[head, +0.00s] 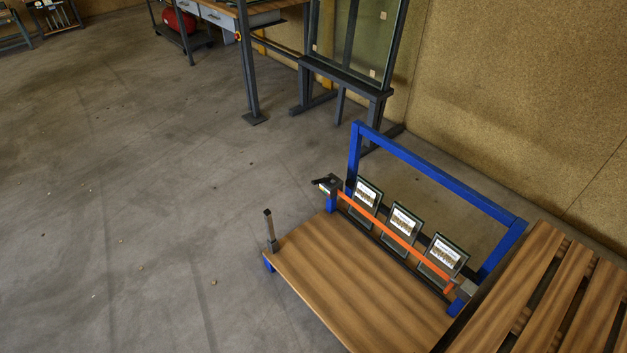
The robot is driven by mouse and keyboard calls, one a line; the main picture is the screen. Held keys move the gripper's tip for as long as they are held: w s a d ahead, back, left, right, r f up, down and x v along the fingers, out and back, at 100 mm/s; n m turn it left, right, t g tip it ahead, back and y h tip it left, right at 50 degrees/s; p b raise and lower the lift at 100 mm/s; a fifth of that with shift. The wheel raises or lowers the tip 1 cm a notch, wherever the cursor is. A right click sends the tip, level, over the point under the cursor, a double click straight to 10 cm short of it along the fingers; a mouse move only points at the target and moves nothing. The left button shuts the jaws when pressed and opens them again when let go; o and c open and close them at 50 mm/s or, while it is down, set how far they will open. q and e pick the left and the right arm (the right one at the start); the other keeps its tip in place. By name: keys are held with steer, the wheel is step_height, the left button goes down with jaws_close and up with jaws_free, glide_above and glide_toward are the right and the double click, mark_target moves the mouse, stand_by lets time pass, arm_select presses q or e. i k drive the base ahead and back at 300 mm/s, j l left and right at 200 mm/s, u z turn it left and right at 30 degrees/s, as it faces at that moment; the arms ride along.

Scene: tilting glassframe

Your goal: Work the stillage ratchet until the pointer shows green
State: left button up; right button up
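The stillage has a blue frame (437,173) and a wooden deck (350,270). An orange strap (393,232) runs across three dark-framed panels (405,223) that lean in a row against the back of it. A dark ratchet (327,184) sits at the strap's left end, on a blue post. The pointer and its colour are too small to tell. A grey fitting (466,287) is at the strap's right end. A short upright post (270,230) stands at the deck's left corner. Neither of my grippers is in view.
A slatted wooden pallet or bench top (520,290) stands at the lower right, close to the stillage. A dark stand (345,78) with a glass sheet is behind, beside a workbench (245,60). The floor (130,220) on the left is mostly clear.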

mark_target(327, 178)
steer(key=i+j, duration=0.4)
steer(key=i, duration=0.2)
steer(key=i+j, duration=0.4)
steer(key=i, duration=0.15)
steer(key=i+j+z, duration=0.15)
steer(key=z, duration=1.15)
